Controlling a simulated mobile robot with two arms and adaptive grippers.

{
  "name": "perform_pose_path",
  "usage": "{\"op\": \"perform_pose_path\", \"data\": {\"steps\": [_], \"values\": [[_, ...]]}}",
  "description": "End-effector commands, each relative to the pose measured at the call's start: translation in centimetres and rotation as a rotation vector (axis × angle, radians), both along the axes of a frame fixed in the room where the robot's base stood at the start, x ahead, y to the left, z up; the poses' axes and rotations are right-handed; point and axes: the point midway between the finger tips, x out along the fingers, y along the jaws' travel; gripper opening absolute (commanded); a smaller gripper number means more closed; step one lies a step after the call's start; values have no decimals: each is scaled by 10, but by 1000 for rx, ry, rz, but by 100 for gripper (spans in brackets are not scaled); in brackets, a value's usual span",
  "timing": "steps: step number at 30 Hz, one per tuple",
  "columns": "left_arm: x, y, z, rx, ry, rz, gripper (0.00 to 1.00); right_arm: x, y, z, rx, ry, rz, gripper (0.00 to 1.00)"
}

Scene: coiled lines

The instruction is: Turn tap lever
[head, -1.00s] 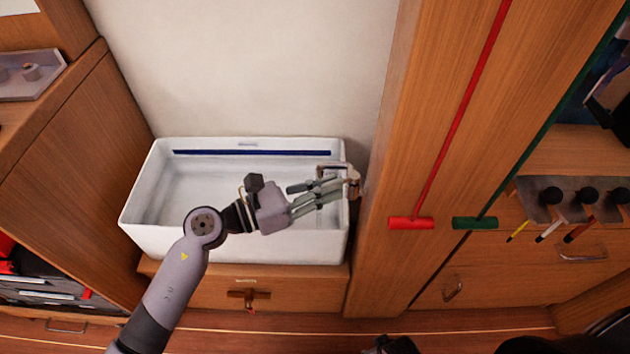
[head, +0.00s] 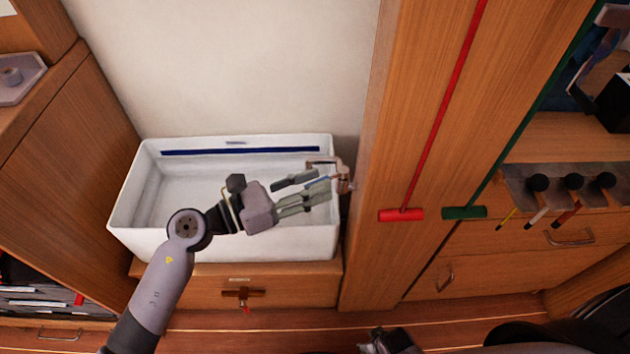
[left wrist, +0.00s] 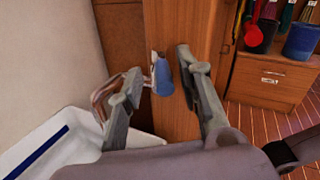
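The tap (head: 343,178) stands at the right end of the white sink (head: 130,222), with a copper-coloured bent spout that also shows in the left wrist view (left wrist: 103,92). A blue tap lever (left wrist: 162,77) shows beyond and between my left fingertips in that view. My left gripper (head: 322,188) reaches over the sink towards the tap, with its fingers apart. In the left wrist view the left gripper (left wrist: 160,73) has one finger by the spout and one right of the lever; contact cannot be told. My right gripper (head: 390,341) shows only partly at the bottom edge.
A wooden cabinet post (head: 375,150) stands close to the right of the tap. Wooden cabinet panels flank the sink on the left. A drawer (head: 285,287) lies below the sink.

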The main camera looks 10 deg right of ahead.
Motion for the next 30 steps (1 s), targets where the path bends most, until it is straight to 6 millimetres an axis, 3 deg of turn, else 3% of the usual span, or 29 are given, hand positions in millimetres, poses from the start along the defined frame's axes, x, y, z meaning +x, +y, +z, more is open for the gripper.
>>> {"op": "perform_pose_path", "data": {"steps": [9,15,21,30], "values": [[-14,65,-2,6,1,2,33,0,0,0,0,0,0,40],[-21,96,-2,5,3,1,33,0,0,0,-1,0,0,40],[-23,108,-1,3,1,0,33,0,0,0,-1,0,0,40],[-23,108,-1,-1,4,2,33,1,-1,0,-1,0,1,40]]}}
